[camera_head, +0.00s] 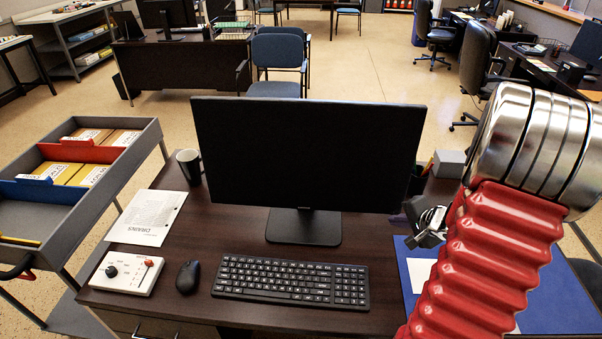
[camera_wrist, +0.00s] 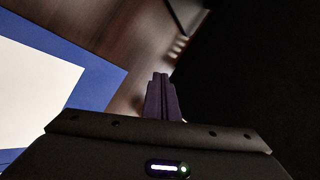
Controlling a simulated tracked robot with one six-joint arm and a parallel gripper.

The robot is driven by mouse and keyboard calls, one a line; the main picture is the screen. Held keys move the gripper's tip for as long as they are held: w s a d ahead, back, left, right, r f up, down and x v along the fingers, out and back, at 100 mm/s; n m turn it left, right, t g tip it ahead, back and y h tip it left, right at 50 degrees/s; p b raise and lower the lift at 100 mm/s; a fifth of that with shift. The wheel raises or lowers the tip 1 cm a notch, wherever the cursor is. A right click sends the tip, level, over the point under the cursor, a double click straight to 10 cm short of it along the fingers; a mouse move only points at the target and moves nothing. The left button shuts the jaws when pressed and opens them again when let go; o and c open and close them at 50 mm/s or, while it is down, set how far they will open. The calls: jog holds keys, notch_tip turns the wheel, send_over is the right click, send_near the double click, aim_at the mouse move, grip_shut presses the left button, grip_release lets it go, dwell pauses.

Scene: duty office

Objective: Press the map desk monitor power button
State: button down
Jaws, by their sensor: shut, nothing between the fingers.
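The monitor (camera_head: 305,150) stands upright on the dark wood desk (camera_head: 235,225), its black screen facing me. I cannot make out a power button on it in either view. My gripper (camera_head: 396,218) is just below and beside the monitor's lower right corner, low over the desk. In the wrist view its fingers (camera_wrist: 161,78) are together with nothing between them. A large black area fills the right of that view; I cannot tell which part of the monitor it is. Whether the fingertips touch anything is not clear.
A keyboard (camera_head: 290,281), mouse (camera_head: 187,277), control box (camera_head: 127,272), printed sheet (camera_head: 147,218) and dark cup (camera_head: 189,166) are on the desk. A blue mat (camera_head: 560,290) lies under my arm at right. A grey cart (camera_head: 137,147) with folders stands at left.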

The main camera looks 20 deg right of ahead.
jog(key=shift+s+a, duration=0.15)
jog(key=shift+s, duration=0.15)
jog(key=s+a, duration=0.2)
jog(key=s, duration=0.3)
jog(key=shift+a+r, duration=0.25)
jog(key=shift+a, duration=0.15)
dwell(0.3)
jog(key=shift+m, duration=0.3)
